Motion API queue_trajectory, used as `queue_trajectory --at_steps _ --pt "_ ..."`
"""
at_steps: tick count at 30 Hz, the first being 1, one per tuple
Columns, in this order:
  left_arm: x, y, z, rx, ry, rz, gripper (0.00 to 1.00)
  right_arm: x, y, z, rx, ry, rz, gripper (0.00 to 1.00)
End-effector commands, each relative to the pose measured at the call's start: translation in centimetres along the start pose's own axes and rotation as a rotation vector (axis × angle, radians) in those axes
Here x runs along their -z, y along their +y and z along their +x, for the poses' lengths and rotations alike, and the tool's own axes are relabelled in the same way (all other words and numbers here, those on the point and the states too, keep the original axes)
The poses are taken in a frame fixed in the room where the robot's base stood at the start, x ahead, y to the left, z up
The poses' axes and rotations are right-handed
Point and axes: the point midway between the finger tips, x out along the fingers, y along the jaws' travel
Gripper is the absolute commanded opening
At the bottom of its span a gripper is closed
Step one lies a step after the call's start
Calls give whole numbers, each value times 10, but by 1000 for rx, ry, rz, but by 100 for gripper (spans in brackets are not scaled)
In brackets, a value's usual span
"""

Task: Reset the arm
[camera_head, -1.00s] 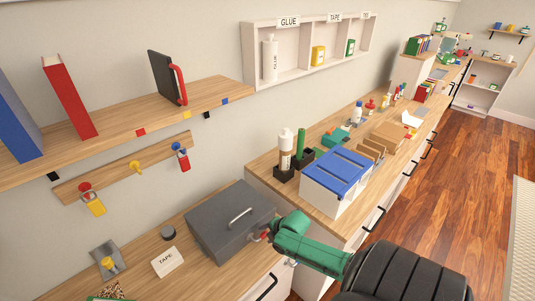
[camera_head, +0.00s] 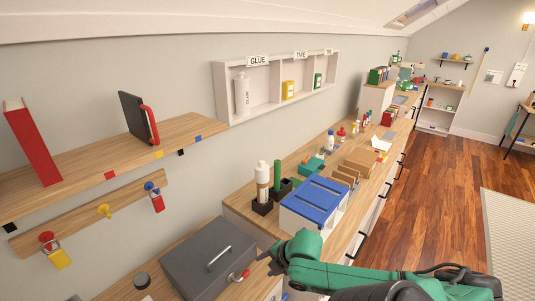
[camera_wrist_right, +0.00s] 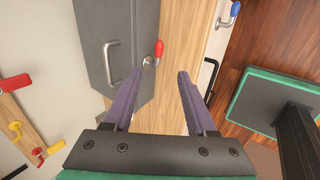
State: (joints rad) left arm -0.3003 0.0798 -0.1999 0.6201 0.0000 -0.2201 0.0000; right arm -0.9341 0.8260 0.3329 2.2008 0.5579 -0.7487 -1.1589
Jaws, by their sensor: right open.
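My right gripper (camera_head: 266,262) comes in from the right on a green arm, over the low wooden counter. The right wrist view shows its two purple fingers (camera_wrist_right: 160,74) apart with nothing held between them. A grey metal box (camera_head: 208,258) with a bar handle sits on the counter. A red-headed key (camera_head: 240,275) sticks out of the box's front. In the right wrist view the red key (camera_wrist_right: 158,47) lies just beyond the fingertips, in line with the gap. My left gripper is not in view.
A white box with a blue lid (camera_head: 314,201) stands on the counter behind the gripper. A wall shelf (camera_head: 110,160) and a hook rail (camera_head: 85,218) with padlocks are at the left. A blue-headed key (camera_wrist_right: 235,9) shows beyond the fingers. Open wooden floor lies right.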

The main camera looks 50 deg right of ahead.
Motion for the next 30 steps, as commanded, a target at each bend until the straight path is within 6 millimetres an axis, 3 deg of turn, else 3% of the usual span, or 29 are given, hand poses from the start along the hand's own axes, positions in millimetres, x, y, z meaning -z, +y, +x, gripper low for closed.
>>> queue_trajectory --at_steps 17,20,23,26,28,30 --pt "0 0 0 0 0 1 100 -1 -1 0 0 -2 4 57" --pt "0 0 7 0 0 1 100 -16 -17 14 7 -30 73 57" --pt "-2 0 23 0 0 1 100 -51 -64 50 24 -103 265 57" --pt "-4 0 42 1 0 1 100 -79 -141 99 56 -188 527 57" --pt "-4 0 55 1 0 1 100 -81 -199 131 89 -238 695 57" --pt "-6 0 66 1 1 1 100 -69 -257 163 130 -275 844 57"
